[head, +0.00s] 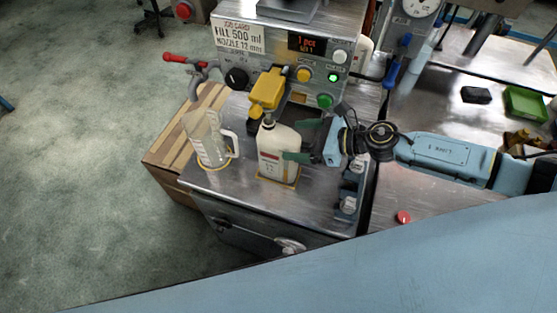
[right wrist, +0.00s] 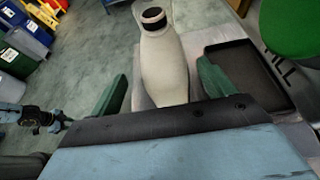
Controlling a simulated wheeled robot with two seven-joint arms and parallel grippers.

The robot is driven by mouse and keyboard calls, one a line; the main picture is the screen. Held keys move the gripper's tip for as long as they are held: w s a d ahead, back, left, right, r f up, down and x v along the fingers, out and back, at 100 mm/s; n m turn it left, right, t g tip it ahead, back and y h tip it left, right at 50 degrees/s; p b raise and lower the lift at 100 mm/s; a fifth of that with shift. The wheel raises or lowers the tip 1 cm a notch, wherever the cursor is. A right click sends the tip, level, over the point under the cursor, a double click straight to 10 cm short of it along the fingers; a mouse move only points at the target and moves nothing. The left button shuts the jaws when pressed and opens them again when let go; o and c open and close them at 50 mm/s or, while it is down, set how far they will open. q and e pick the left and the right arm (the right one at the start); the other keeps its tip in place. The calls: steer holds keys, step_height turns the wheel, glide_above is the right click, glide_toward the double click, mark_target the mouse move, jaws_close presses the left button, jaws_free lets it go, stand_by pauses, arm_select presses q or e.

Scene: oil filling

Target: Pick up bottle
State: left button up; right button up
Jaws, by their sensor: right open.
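A cream-white bottle (head: 278,155) with a red and white label stands upright on a yellow-edged spot of the metal bench, below the yellow filling nozzle (head: 267,92). My right gripper (head: 291,143) comes in from the right, open, with its green fingers at the bottle's right side. In the right wrist view the bottle (right wrist: 163,65) is between the two spread fingers (right wrist: 165,92), with a gap visible on the left; contact on the right is unclear. Its neck has a dark ring. What looks like my left arm's end (right wrist: 48,124) is small and dark at the left there.
A clear measuring jug (head: 207,140) stands left of the bottle. The filling machine's panel (head: 290,60) with knobs and lit buttons rises behind. Small clamps (head: 350,185) line the bench's right edge. A red cap (head: 403,217) lies on the right table. A black tray (right wrist: 250,75) shows in the wrist view.

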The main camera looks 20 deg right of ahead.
mark_target(279, 138)
steer(key=shift+p+x, duration=0.4)
steer(key=shift+x, duration=2.75)
steer(key=shift+w+d+f, duration=0.1)
steer(key=shift+w+d, duration=0.05)
jaws_close()
